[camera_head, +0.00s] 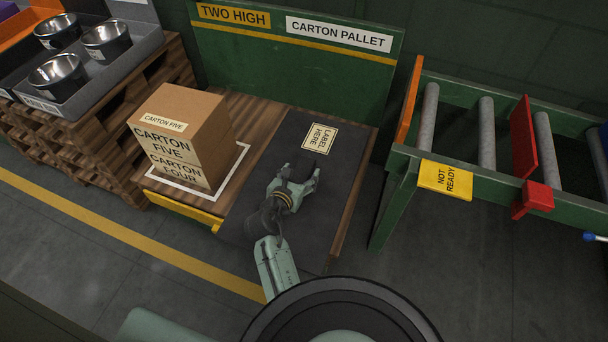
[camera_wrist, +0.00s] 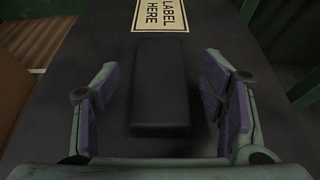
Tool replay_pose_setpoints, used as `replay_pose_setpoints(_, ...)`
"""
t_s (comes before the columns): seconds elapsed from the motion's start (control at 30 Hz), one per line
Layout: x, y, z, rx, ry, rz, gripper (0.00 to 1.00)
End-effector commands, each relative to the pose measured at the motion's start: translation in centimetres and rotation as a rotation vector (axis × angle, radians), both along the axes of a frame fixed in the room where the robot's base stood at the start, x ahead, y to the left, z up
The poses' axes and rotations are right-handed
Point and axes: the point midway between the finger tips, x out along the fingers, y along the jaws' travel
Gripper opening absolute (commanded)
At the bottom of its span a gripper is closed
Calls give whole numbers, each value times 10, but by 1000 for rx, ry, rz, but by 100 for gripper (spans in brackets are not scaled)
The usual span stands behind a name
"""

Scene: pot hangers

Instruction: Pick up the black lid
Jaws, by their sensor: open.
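A long black block-like piece with a flat top, which may be the black lid (camera_wrist: 160,85), lies on the dark mat in the wrist view. It is hard to tell from the mat in the head view, where my gripper partly hides it. My gripper (camera_head: 294,178) is open over the mat. In the wrist view its two purple-padded fingers (camera_wrist: 163,88) stand on either side of the black piece, with a gap on each side. I cannot tell how high the fingers are above the mat.
The dark mat (camera_head: 252,205) bears a "LABEL HERE" card (camera_head: 320,139) beyond the gripper. Stacked cartons (camera_head: 181,133) stand to the left on the wooden pallet. A green panel (camera_head: 290,75) rises behind. A green roller conveyor (camera_head: 485,160) stands right. Metal bowls (camera_head: 57,74) sit far left.

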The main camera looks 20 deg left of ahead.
Motion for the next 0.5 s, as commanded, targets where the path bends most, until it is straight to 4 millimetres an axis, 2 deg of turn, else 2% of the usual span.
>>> replay_pose_setpoints(0.07, 0, 0, 1, 0, 0, 0, 65)
replay_pose_setpoints(0.5, 0, 0, 1, 0, 0, 0, 36)
